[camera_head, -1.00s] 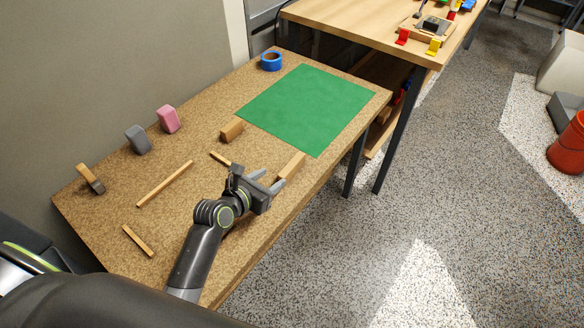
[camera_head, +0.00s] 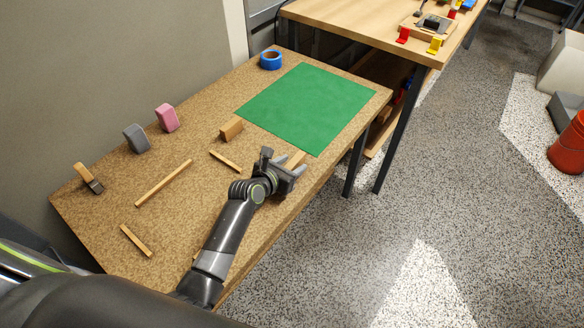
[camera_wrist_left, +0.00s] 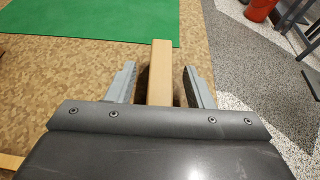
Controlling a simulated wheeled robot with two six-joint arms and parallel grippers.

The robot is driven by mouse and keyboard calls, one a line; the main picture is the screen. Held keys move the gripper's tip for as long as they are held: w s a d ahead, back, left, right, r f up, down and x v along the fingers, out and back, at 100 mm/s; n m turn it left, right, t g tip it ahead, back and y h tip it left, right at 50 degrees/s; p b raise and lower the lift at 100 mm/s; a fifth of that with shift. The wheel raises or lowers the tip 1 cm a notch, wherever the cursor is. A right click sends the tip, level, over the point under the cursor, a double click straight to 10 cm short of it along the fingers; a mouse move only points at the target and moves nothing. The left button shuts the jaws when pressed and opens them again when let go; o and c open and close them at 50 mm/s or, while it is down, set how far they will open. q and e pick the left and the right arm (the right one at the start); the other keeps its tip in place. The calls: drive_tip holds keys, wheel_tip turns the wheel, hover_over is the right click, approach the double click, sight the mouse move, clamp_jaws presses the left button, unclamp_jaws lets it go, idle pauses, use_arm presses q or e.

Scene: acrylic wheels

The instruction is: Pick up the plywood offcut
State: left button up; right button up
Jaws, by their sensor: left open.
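A light wooden piece (camera_head: 297,156), which looks like the plywood offcut, lies on the cork-coloured table near its front edge, just below the green mat. My left gripper (camera_head: 299,165) is at this piece and hides much of it in the head view. In the left wrist view the open left gripper (camera_wrist_left: 160,68) has one finger on each side of the wooden piece (camera_wrist_left: 160,62). A gap shows on both sides, so neither finger appears to touch it. Its near end is hidden behind the gripper body. My right gripper is not in view.
On the table (camera_head: 185,215) lie a thicker wooden block (camera_head: 231,129), several thin wooden strips, a brush (camera_head: 89,178), grey (camera_head: 136,138) and pink (camera_head: 166,118) blocks, blue tape (camera_head: 270,60) and a bare green mat (camera_head: 310,105). A second table (camera_head: 370,30) stands behind.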

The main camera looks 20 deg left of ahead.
use_arm(q)
clamp_jaws()
idle(0.3)
